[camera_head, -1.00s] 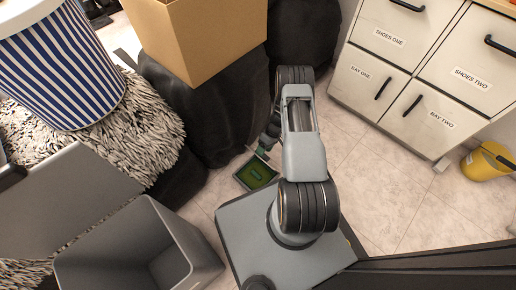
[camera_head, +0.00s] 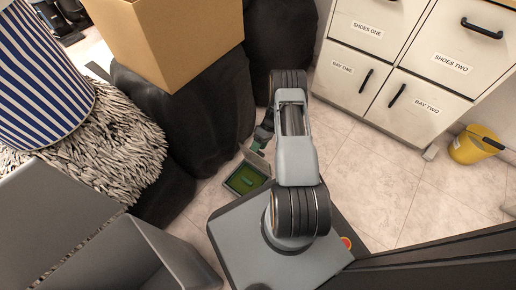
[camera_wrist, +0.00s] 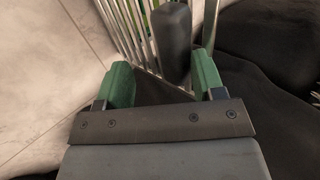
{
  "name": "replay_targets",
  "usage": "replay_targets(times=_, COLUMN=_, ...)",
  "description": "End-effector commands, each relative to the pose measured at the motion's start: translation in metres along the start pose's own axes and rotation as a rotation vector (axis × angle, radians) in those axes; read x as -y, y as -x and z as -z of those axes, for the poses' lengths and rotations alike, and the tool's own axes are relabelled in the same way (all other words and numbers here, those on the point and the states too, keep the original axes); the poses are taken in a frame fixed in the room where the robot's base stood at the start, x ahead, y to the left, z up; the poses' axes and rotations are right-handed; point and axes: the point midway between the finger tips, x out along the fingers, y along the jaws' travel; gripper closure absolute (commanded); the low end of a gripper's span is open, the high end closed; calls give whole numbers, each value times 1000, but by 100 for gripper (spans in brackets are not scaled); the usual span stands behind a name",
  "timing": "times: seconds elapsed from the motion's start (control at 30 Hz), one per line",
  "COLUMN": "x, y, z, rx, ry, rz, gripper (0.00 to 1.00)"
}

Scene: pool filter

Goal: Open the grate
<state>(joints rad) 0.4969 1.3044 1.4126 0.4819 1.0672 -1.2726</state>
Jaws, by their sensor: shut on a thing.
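The grate (camera_wrist: 140,38) shows in the wrist view as pale parallel metal bars, with a dark upright handle (camera_wrist: 174,42) in front of them. My gripper (camera_wrist: 163,78) has its green fingers on either side of this handle and is shut on it; the exact contact is hard to see. In the head view a small square floor opening (camera_head: 245,180) with a green inside lies beside my base. My gripper (camera_head: 260,140) is low, just beyond it. A pale edge (camera_head: 258,161) stands up at the opening's far side, seemingly the tilted grate; the arm partly hides it.
Dark bulky bags (camera_head: 185,120) and a cardboard box (camera_head: 170,35) stand left of the arm. A grey bin (camera_head: 130,255) is at the lower left. White cabinets (camera_head: 400,60) and a yellow bucket (camera_head: 472,147) are at the right. Tiled floor (camera_head: 375,180) between is clear.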

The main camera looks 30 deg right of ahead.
Motion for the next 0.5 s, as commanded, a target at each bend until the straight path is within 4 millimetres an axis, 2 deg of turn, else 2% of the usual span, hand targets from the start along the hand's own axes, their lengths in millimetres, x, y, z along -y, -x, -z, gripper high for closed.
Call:
replay_targets(times=0.03, x=-12, y=-10, z=-1, rx=-1, ry=2, rz=-20, gripper=81)
replay_targets(times=0.5, x=-17, y=-6, z=-1, rx=0, ry=2, rz=31, gripper=83)
